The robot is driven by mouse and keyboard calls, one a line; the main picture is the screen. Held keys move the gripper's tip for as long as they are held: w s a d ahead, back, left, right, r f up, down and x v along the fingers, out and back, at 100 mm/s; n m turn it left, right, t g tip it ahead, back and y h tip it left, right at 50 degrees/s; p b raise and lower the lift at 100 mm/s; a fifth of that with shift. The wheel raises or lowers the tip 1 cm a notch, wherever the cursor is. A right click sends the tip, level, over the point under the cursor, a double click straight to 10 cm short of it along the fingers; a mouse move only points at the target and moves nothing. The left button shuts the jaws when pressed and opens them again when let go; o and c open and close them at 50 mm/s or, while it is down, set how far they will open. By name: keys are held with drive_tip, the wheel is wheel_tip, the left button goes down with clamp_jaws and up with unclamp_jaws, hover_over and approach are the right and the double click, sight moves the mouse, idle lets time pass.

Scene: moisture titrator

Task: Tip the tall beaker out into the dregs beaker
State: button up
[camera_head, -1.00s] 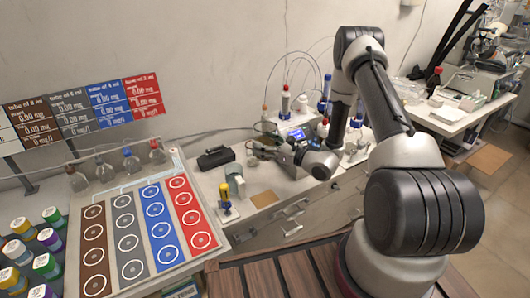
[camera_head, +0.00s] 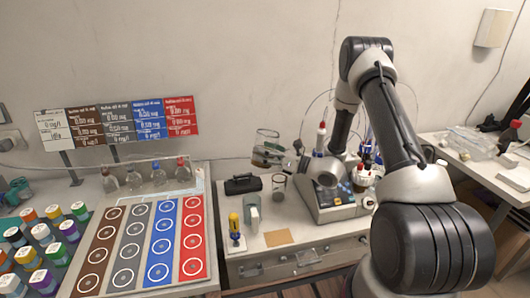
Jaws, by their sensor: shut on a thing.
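My gripper (camera_head: 287,160) is shut on a clear glass beaker, which I take to be the tall beaker (camera_head: 267,145), and holds it above the bench. The beaker looks slightly tilted, and dark brown liquid shows in its lower part. My gripper is at its right side. A smaller clear glass vessel, perhaps the dregs beaker (camera_head: 278,187), stands on the bench below and a little right of the held beaker, apart from it. Its contents are too small to tell. The fingertips are partly hidden by the glass and are small in view.
A grey-green mug-like vessel (camera_head: 251,213) and a yellow-handled tool on a stand (camera_head: 235,227) stand to the front left. A black case (camera_head: 243,184) lies behind them. The titrator (camera_head: 333,200) with bottles stands close on the right. A tan square (camera_head: 278,237) lies in front.

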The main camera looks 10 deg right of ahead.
drive_tip(key=m+t, duration=0.1)
drive_tip(key=m, duration=0.2)
drive_tip(key=m+t, duration=0.2)
drive_tip(key=m, duration=0.1)
drive_tip(key=shift+f+m, duration=0.1)
drive_tip(key=shift+m, duration=0.3)
drive_tip(key=shift+f+m, duration=0.25)
drive_tip(key=shift+m, duration=0.05)
wheel_tip(320, 180, down, 3)
drive_tip(key=shift+f, duration=0.2)
wheel_tip(320, 180, up, 2)
drive_tip(key=m+t, duration=0.1)
drive_tip(key=m, duration=0.2)
drive_tip(key=shift+r+m+t+h, duration=0.1)
drive_tip(key=shift+m+t+h, duration=0.3)
drive_tip(key=shift+d, duration=0.1)
drive_tip(key=shift+f, duration=0.6)
drive_tip(key=shift+f+m, duration=0.15)
drive_tip(key=shift+m, duration=0.15)
drive_tip(key=shift+w+d+r+m+t+h, duration=0.1)
drive_tip(key=shift+r+m+t+h, duration=0.25)
drive_tip(key=shift+m, duration=0.35)
drive_tip(key=shift+d+r+m+t+h, duration=0.1)
drive_tip(key=shift+r+m+t+h, duration=0.15)
drive_tip(key=shift+m+t, duration=0.35)
